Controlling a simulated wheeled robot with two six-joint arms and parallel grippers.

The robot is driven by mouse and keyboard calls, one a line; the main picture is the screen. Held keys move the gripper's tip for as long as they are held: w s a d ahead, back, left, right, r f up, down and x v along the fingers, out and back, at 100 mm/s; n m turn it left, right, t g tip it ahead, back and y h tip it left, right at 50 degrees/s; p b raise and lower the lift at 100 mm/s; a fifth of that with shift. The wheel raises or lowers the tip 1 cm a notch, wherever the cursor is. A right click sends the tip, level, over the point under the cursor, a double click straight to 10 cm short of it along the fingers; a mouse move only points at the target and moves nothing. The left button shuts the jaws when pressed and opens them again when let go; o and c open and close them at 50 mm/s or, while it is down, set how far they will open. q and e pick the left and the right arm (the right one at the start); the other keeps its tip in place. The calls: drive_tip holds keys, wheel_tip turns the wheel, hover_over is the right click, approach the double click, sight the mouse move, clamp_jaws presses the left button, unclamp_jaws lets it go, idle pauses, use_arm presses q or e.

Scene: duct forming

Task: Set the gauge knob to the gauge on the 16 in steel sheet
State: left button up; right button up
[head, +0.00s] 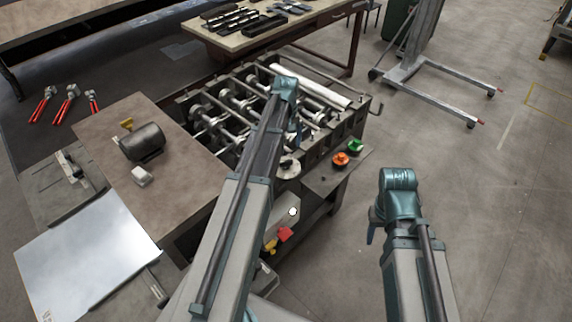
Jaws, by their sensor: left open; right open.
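A shiny steel sheet (85,258) lies at the lower left, with a small dark mark near its bottom left corner that is too small to read. A round pale dial with a dark centre, which looks like the gauge knob (288,168), sits on the near side of the roll forming machine (240,105). Its setting cannot be read. My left gripper (295,132) is over the machine, above and beyond the dial in the picture, open, its fingers partly hidden. My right gripper (373,226) is open over the floor to the right of the machine, apart from everything.
Orange (340,159) and green (354,145) buttons sit right of the dial. A brown table (115,140) carries a dark cylinder (142,142). Red-handled snips (68,103) lie at the left. A bench (250,35) with dark tools stands behind.

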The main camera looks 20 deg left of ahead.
sight(286, 164)
use_arm(q)
wheel_tip(286, 164, down, 8)
drive_tip(key=b, duration=0.7)
drive_tip(key=shift+f, duration=0.15)
drive_tip(key=c, duration=1.4)
